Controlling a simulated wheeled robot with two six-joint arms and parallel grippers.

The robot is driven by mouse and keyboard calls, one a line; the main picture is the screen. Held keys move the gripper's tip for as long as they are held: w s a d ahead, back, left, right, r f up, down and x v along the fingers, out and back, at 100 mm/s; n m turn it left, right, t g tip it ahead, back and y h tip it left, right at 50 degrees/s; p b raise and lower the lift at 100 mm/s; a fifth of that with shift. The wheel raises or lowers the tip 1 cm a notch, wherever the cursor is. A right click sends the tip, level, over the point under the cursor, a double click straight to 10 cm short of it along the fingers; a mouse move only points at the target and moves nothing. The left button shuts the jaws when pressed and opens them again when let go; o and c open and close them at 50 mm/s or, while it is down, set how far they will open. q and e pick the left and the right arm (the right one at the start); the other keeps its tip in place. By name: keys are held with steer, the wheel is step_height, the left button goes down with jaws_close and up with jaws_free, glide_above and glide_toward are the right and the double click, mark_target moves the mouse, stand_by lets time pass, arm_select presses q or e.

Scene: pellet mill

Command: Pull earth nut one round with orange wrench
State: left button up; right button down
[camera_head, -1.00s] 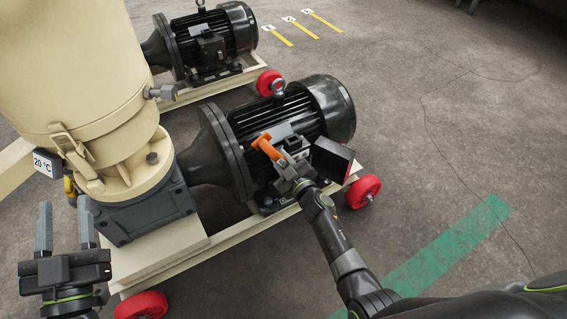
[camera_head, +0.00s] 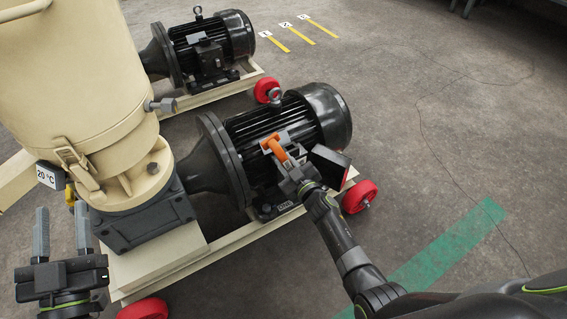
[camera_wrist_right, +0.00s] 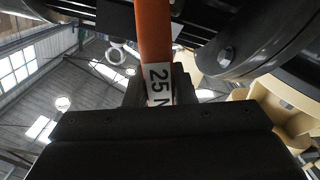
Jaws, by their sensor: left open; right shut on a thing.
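The orange wrench (camera_head: 276,148) is in my right gripper (camera_head: 291,164), beside the black motor (camera_head: 265,135) in the head view. In the right wrist view the wrench's orange handle (camera_wrist_right: 154,32) rises from between the jaws, with a white label reading "25 N" (camera_wrist_right: 159,84). My right gripper is shut on it. The earth nut cannot be made out; the wrench and gripper cover part of the motor's side. My left gripper (camera_head: 62,235) is open and empty at the lower left, in front of the pellet mill's grey base block (camera_head: 140,212).
The cream mill body (camera_head: 75,85) stands at the left with a "20 °C" tag (camera_head: 47,177). A second motor (camera_head: 212,48) stands behind. Red wheels (camera_head: 359,196) carry the cream frame. Floor on the right is open, with a green stripe (camera_head: 450,243).

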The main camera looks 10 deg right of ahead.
steer(key=shift+r, duration=0.15)
steer(key=shift+w+d+r+m+p, duration=0.15)
steer(key=shift+d+m+p, duration=0.1)
steer(key=shift+d+p, duration=0.1)
steer(key=shift+w+d+r+m+p, duration=0.15)
steer(key=shift+d+m+p, duration=0.1)
steer(key=shift+d+p, duration=0.1)
steer(key=shift+w+d+m, duration=0.15)
steer(key=shift+d+m, duration=0.25)
steer(key=shift+d, duration=0.05)
steer(key=shift+p, duration=0.3)
steer(key=shift+w+d+r+m+p, duration=0.15)
steer(key=shift+d+m+p, duration=0.1)
steer(key=shift+d, duration=0.15)
steer(key=shift+w+d+r+m+p, duration=0.1)
steer(key=shift+d+m+p, duration=0.15)
steer(key=shift+d, duration=0.1)
steer(key=shift+w+d+f+m, duration=0.15)
steer(key=shift+d+m, duration=0.25)
